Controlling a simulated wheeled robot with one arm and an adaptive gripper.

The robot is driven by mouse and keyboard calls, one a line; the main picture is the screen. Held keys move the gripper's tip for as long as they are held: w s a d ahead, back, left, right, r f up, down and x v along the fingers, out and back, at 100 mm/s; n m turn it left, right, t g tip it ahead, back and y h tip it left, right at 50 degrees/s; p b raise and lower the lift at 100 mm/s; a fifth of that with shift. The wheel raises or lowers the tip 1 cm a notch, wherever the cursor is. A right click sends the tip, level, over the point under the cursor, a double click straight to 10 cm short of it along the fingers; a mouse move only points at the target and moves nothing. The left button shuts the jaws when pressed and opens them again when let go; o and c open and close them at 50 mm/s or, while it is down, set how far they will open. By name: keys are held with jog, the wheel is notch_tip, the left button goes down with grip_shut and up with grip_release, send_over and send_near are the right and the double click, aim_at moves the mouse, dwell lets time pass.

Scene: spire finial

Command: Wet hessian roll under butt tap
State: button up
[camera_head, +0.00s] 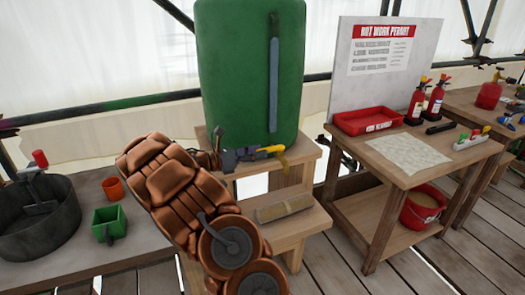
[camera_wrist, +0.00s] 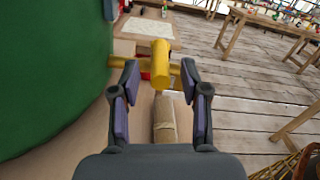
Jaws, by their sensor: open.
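The large green butt (camera_head: 245,65) stands on a wooden stand and fills the left of the wrist view (camera_wrist: 45,80). Its yellow tap (camera_head: 272,150) sticks out low on its front. In the wrist view the tap (camera_wrist: 160,62) shows between and just beyond my fingertips; I cannot tell if they touch it. My gripper (camera_wrist: 160,80) is open with nothing held, and in the head view it (camera_head: 247,157) is beside the tap, partly hidden by my arm. The tan hessian roll (camera_head: 284,208) lies on the stand's lower step, below the tap, and also shows in the wrist view (camera_wrist: 165,122).
On the right, a wooden table (camera_head: 450,160) carries a red tray (camera_head: 367,121), a pale cloth (camera_head: 408,152) and red extinguishers (camera_head: 417,102). A red bucket (camera_head: 422,207) sits on its lower shelf. On the left bench are a dark tub (camera_head: 40,225) and a green container (camera_head: 109,223).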

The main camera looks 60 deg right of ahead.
aim_at(269, 150)
jog(key=shift+x, duration=1.1)
grip_shut()
